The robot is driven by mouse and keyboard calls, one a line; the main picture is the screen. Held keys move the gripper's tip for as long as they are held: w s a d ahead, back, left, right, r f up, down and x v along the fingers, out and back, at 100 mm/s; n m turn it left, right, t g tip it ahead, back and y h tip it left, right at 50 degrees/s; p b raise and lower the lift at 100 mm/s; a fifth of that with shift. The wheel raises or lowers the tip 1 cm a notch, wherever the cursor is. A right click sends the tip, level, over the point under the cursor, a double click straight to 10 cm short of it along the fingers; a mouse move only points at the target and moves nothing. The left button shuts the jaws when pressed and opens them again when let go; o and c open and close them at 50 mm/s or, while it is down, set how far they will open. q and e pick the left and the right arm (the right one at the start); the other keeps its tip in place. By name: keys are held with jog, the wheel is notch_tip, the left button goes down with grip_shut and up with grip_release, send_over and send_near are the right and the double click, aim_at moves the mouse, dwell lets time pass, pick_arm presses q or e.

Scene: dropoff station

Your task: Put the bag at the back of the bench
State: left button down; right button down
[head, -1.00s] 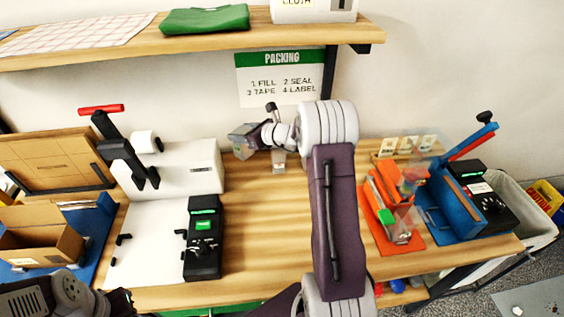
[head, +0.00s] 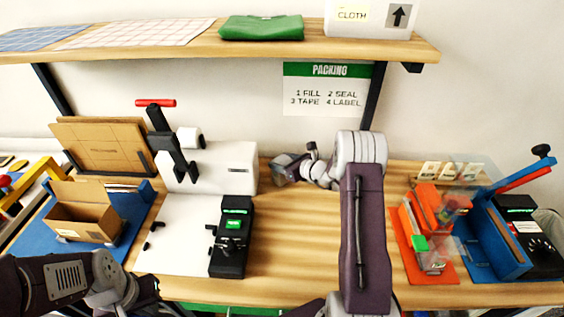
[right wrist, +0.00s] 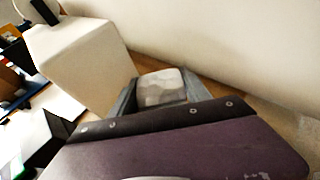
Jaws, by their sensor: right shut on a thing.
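My right gripper (head: 284,169) is at the back of the bench (head: 290,255), just right of the white machine. It is shut on a small pale grey-white lump, which I take to be the bag (right wrist: 162,88); it shows between the two grey fingers in the right wrist view. In the head view the bag is hard to make out behind the gripper. I cannot tell whether it touches the bench top. My left gripper (head: 150,287) is low at the left, over the bench's front edge; its fingers are not clear.
The white machine (head: 215,168) stands close left of my right gripper and also shows in the right wrist view (right wrist: 80,60). The wall is close behind. An orange tray (head: 428,262) and blue stand (head: 495,240) are at right. A shelf (head: 200,46) overhangs the back. The middle bench is clear.

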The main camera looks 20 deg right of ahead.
jog(key=shift+f, duration=0.1)
jog(key=c, duration=0.5)
grip_release()
